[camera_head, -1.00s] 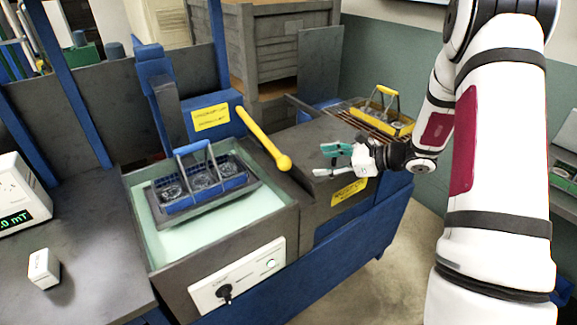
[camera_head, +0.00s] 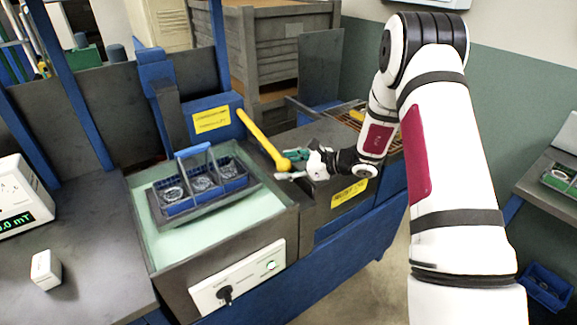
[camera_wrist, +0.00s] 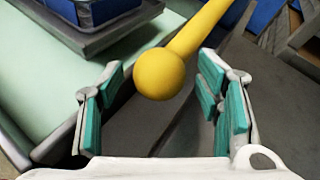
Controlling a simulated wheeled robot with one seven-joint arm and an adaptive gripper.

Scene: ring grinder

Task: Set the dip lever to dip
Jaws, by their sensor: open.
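The yellow dip lever (camera_head: 262,138) slants down to the right from a blue housing (camera_head: 207,118) and ends in a round knob. In the wrist view the knob (camera_wrist: 160,74) lies between and just beyond my open fingers, with the rod running up to the right. My gripper (camera_head: 287,165) is at the knob in the head view, its teal-padded fingers open on either side. In the wrist view my gripper (camera_wrist: 165,105) holds nothing, and I see no clear contact with the knob. A blue basket (camera_head: 203,184) with round metal parts sits on a platform over the pale green tank (camera_head: 262,205).
A control panel (camera_head: 238,276) with a black knob is on the tank front. A dark cover with a yellow label (camera_head: 349,193) lies under my gripper. A grated tray (camera_head: 352,112) is behind my arm. A white box (camera_head: 45,269) stands on the left bench.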

